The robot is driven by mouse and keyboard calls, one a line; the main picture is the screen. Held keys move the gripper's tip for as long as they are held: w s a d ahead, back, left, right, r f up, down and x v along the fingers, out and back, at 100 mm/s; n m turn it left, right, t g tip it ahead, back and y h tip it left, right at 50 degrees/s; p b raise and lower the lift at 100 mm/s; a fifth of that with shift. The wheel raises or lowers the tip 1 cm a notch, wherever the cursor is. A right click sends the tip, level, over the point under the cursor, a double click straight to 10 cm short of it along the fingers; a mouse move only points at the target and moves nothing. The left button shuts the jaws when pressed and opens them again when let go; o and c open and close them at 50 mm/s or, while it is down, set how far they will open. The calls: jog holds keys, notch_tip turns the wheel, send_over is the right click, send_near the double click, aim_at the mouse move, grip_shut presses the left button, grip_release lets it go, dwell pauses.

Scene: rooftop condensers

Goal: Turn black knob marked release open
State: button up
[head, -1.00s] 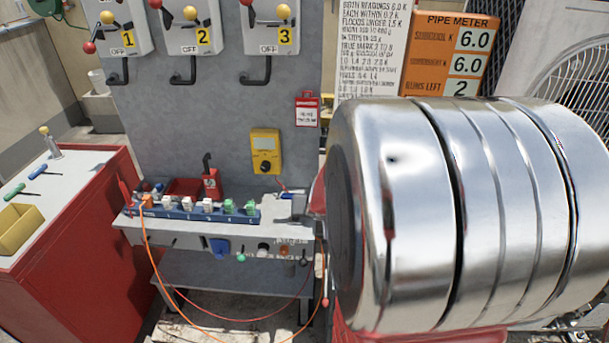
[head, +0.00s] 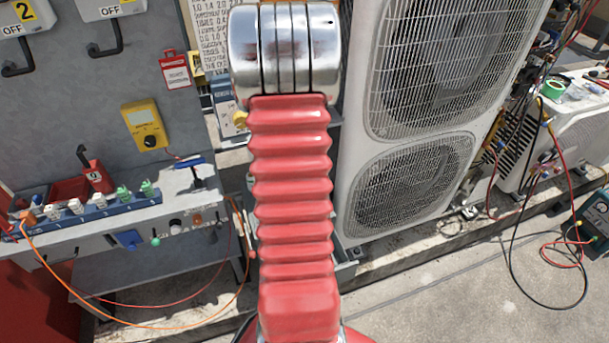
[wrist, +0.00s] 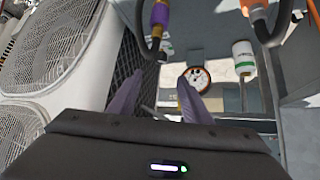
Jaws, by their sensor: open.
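I cannot make out a black knob marked release in either view. In the head view, a row of small coloured knobs (head: 175,226) runs along the front of the bench, too small for me to read any labels. A yellow meter (head: 145,124) with a black dial hangs on the grey panel above. My gripper (wrist: 160,78) shows in the wrist view, its two grey-purple fingers apart with nothing between them. In the head view it is hidden behind my red and silver arm. Beyond the fingers are a round dial (wrist: 198,78) and a white canister (wrist: 243,57).
A tall two-fan condenser (head: 415,170) stands right of my arm, and also fills the left of the wrist view (wrist: 60,45). A purple-sleeved hose end (wrist: 160,15) and an orange one (wrist: 258,12) hang close above the fingers. Orange and red leads loop below the bench (head: 80,250).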

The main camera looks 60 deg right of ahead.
dwell(0.4)
jog(key=shift+x, duration=6.9)
jog(key=shift+a, duration=0.1)
jog(key=c, duration=1)
